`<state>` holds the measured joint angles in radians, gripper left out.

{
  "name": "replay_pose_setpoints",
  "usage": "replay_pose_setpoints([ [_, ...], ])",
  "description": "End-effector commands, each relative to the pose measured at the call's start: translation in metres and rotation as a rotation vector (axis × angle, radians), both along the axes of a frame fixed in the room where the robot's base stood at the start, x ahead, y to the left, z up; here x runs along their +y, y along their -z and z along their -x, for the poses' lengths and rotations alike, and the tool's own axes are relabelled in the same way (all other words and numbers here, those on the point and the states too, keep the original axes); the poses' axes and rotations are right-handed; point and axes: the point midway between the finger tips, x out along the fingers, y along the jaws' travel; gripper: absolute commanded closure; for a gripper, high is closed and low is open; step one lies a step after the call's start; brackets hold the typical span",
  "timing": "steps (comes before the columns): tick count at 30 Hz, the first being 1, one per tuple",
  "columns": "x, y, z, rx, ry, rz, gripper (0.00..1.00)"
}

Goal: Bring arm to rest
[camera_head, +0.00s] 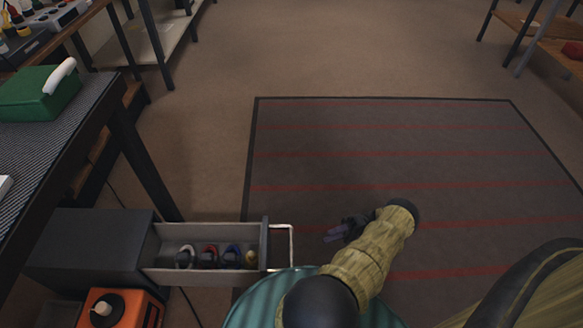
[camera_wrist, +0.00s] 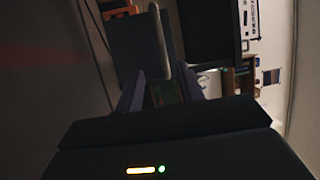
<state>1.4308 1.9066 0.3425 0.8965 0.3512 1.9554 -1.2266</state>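My gripper (camera_head: 335,234) hangs over the striped mat, to the right of the open drawer and apart from it. Its dark purple fingers point left in the head view. In the wrist view, the two fingers of my gripper (camera_wrist: 162,88) stand apart with a gap between them. A small dark green patch (camera_wrist: 165,93) shows in that gap; I cannot tell what it is. My arm bends in from the bottom of the head view, in tan sleeves.
The grey drawer (camera_head: 205,229) stands pulled out, with several ring-like parts inside. An orange box (camera_head: 115,308) is below it. A green case (camera_head: 38,92) with a white handle sits on the left table (camera_head: 62,146).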

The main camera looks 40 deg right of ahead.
Motion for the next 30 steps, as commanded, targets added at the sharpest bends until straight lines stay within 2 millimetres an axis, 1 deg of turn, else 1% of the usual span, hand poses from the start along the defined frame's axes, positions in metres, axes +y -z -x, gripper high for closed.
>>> replay_pose_setpoints([
  [7,0.000,-0.002,-0.002,0.005,-0.005,0.005,0.62],
  [11,0.001,-0.016,-0.013,0.043,-0.052,0.043,0.62],
  [14,0.004,-0.036,-0.030,0.108,-0.121,0.107,0.62],
  [18,0.015,-0.070,-0.058,0.221,-0.237,0.237,0.62],
  [20,0.021,-0.085,-0.070,0.267,-0.281,0.297,0.62],
  [24,0.037,-0.120,-0.093,0.363,-0.368,0.450,0.62],
  [30,0.066,-0.171,-0.119,0.469,-0.453,0.682,0.62],
])
